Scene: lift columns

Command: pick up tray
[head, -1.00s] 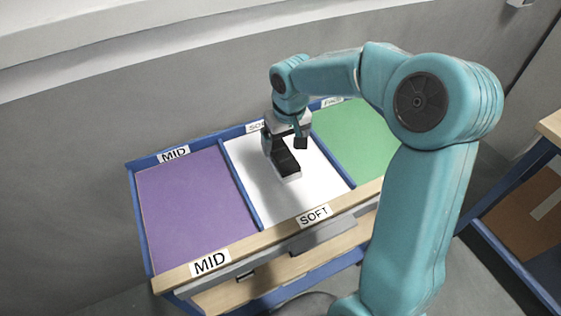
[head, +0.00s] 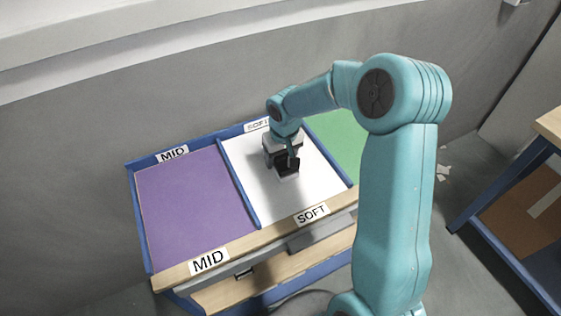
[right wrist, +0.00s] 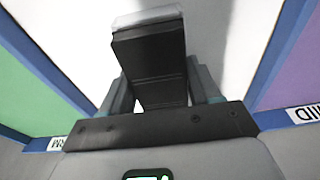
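A blue-framed tray (head: 142,222) with three coloured compartments lies on a wooden-edged stand. I cannot tell whether it is the task's tray. It has purple (head: 192,205), white (head: 310,170) and green (head: 338,137) floors. My right gripper (head: 287,166) points down over the white compartment, near its middle. In the right wrist view, a black block with a pale end (right wrist: 148,60) shows between grey-teal side pieces. I cannot tell whether the block is a finger part or something held, nor whether the gripper touches the floor. My left gripper is out of view.
Labels read MID (head: 209,261) and SOFT (head: 311,214) on the front edge. A grey wall (head: 60,150) stands behind. A second blue-framed stand (head: 500,190) is at the right. Small scraps (head: 442,172) lie on the floor between. The purple compartment is clear.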

